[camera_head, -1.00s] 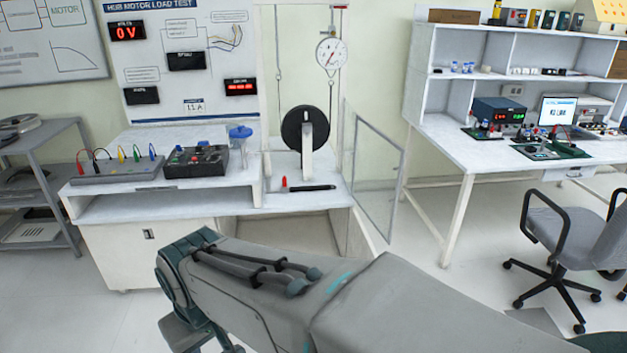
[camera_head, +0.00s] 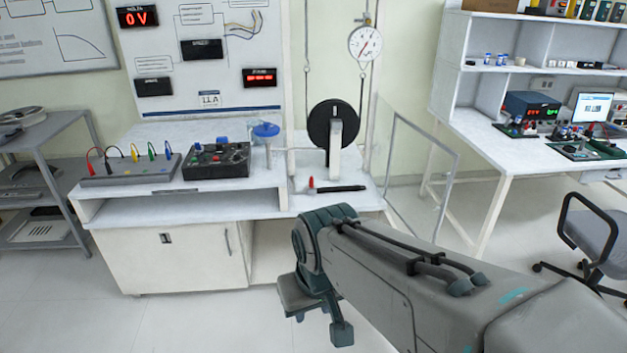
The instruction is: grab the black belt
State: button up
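A black wheel (camera_head: 331,124) stands upright on a white post on the test bench. Thin dark belt strands hang beside it; the right strand (camera_head: 361,92) runs up towards a round dial gauge (camera_head: 365,44), and the left strand (camera_head: 307,60) goes up to the frame. I cannot clearly tell the belt from the wheel's black rim. My gripper (camera_head: 318,306) is at the end of my grey arm, low in front of the bench and apart from the wheel and strands. Its fingers are seen from behind, so whether they are open is unclear.
A black pen-like tool (camera_head: 341,188) and a small red item (camera_head: 311,183) lie below the wheel. A control box (camera_head: 217,160) and a terminal strip (camera_head: 130,167) sit to the left. A clear panel (camera_head: 418,185) stands open at right. A chair (camera_head: 597,230) is further right.

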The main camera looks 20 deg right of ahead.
aim_at(354, 187)
jog(key=i, duration=2.25)
jog(key=z, duration=1)
jog(key=i, duration=0.45)
jog(key=z, duration=0.25)
